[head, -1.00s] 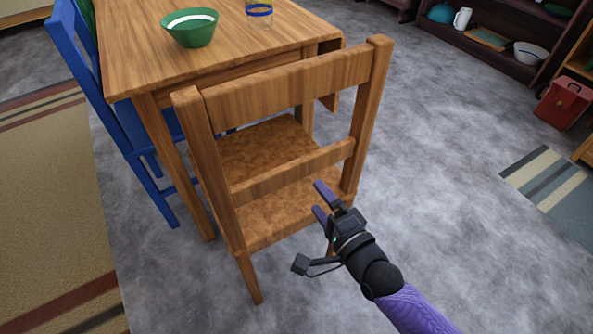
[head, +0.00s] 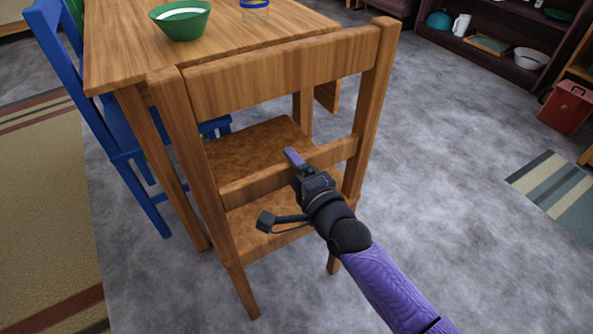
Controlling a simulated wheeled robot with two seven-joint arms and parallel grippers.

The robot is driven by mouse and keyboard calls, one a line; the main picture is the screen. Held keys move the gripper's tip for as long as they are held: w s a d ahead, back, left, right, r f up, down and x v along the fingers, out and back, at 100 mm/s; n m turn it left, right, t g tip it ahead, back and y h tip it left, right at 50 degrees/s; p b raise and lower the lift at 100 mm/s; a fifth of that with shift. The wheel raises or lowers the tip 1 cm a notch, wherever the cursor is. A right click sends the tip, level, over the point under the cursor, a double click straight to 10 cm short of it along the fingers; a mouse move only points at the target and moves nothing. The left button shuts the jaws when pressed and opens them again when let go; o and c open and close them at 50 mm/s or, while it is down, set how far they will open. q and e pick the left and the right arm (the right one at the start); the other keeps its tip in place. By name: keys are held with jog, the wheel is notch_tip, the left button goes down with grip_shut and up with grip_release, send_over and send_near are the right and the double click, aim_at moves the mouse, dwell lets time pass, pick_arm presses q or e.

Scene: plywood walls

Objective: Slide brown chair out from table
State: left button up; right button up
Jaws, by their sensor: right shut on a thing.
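The brown wooden chair (head: 280,73) stands at the near end of the wooden table (head: 125,50), its back toward me and its seat (head: 255,143) partly under the tabletop. My right gripper (head: 295,165) is at the chair's lower back rail (head: 245,185), shut on it toward the rail's right half. One purple finger shows above the rail; the other finger is hidden behind the rail and the gripper body. My left gripper is not in the head view.
A blue chair (head: 72,85) stands along the table's left side. Bare grey floor (head: 440,200) lies to the right and near side. Rugs lie left and far right; a red box (head: 567,107) stands at right.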

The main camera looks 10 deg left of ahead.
grip_shut()
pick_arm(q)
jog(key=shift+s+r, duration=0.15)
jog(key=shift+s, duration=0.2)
pick_arm(e)
jog(key=shift+r, duration=0.1)
notch_tip(320, 180, up, 4)
jog(key=p, duration=0.2)
jog(key=shift+w+r+p, duration=0.1)
jog(key=shift+r+p, duration=0.1)
jog(key=shift+p, duration=0.15)
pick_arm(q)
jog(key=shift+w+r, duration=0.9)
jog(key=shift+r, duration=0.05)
pick_arm(e)
jog(key=shift+f, duration=0.15)
